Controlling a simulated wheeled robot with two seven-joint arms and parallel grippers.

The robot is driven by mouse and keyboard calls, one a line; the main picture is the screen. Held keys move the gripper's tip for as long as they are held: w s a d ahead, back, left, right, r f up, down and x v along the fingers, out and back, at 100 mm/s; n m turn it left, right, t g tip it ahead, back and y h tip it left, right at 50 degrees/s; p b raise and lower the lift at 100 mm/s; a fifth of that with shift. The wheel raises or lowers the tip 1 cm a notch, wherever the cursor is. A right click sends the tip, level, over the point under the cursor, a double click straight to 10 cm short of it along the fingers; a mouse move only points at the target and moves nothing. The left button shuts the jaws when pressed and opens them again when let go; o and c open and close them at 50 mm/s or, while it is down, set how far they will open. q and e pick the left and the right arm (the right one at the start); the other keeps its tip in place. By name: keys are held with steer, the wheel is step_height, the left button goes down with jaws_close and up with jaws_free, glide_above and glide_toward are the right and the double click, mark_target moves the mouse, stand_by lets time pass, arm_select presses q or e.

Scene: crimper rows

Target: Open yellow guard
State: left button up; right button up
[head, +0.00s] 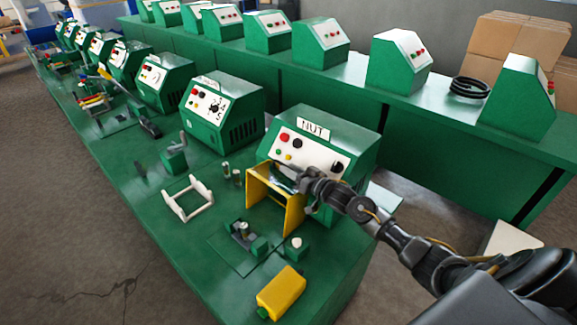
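The yellow guard (291,216) stands on the green bench in front of the green machine marked NUT (347,137). It is a box-like frame with side walls and a top edge. My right arm comes in from the lower right. My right gripper (282,172) is at the guard's top, close to or touching it; the gap between them is too small to tell. The fingertips are small and partly hidden, so I cannot see whether they are open or shut. My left gripper is not in view.
A yellow bottle (281,293) lies near the bench's front edge. A white frame (187,199) and a small green fixture (244,235) sit left of and in front of the guard. More green machines (222,112) line the bench. A black coil (470,87) lies on the back bench.

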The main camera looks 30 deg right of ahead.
steer(key=shift+w+a, duration=0.25)
steer(key=shift+w, duration=0.45)
jaws_close()
